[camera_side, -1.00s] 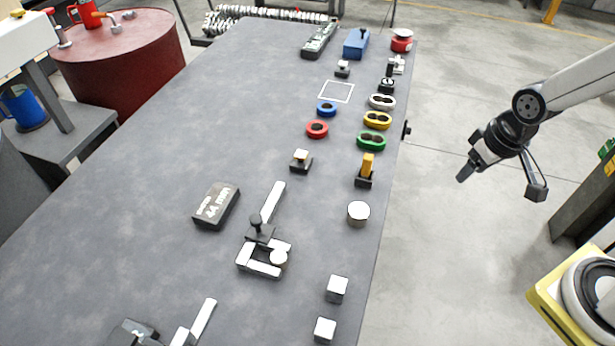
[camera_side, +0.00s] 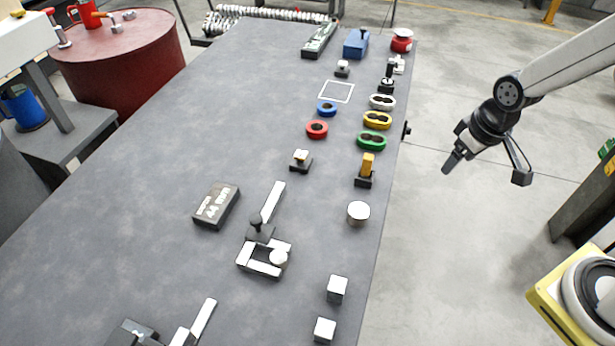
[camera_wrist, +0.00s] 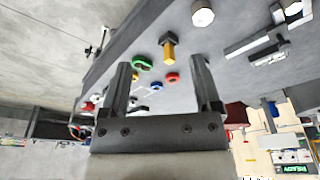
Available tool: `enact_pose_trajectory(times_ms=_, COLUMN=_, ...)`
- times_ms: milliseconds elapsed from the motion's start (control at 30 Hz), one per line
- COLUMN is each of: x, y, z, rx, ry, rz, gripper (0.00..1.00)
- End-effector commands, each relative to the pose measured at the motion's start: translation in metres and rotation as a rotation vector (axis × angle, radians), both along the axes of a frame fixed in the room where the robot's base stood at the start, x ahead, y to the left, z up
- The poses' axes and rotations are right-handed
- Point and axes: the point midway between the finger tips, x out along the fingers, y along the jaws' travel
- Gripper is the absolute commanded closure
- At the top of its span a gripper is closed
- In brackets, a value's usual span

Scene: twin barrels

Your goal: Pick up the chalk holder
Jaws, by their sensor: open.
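An upright yellow-orange piece on a dark base (camera_side: 366,168) stands near the table's right edge; it looks like the chalk holder, though I cannot be certain. In the wrist view this yellow piece (camera_wrist: 169,50) shows beyond and between my fingers, upper middle. My gripper (camera_side: 485,171) is open and empty, in the air off the right side of the table, clearly apart from the yellow piece. In the wrist view my gripper's two fingers (camera_wrist: 160,64) are spread wide with nothing between them.
Close to the yellow piece are a green double ring (camera_side: 371,141), a pale round cylinder (camera_side: 358,213) and a small block on a dark base (camera_side: 301,160). A dark labelled box (camera_side: 216,206) and a white-barred fixture (camera_side: 264,268) lie further left. The table's left part is bare.

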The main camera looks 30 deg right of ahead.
Motion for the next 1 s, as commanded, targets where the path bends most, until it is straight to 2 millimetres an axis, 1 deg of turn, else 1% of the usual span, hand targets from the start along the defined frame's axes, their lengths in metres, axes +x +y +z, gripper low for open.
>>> enact_pose_trajectory(times_ms=33, x=0.011, y=0.000, z=-0.002, rx=-0.003, ry=0.007, rz=0.022, gripper=0.19)
enact_pose_trajectory(times_ms=267, x=0.063, y=0.002, z=-0.015, rx=-0.018, ry=0.031, rz=0.150, gripper=0.19)
enact_pose_trajectory(times_ms=467, x=0.108, y=0.005, z=-0.033, rx=-0.027, ry=0.050, rz=0.269, gripper=0.19)
enact_pose_trajectory(times_ms=700, x=0.156, y=0.008, z=-0.063, rx=-0.034, ry=0.070, rz=0.410, gripper=0.19)
enact_pose_trajectory(times_ms=867, x=0.184, y=0.010, z=-0.087, rx=-0.034, ry=0.080, rz=0.505, gripper=0.19)
enact_pose_trajectory(times_ms=1000, x=0.205, y=0.012, z=-0.110, rx=-0.034, ry=0.089, rz=0.587, gripper=0.19)
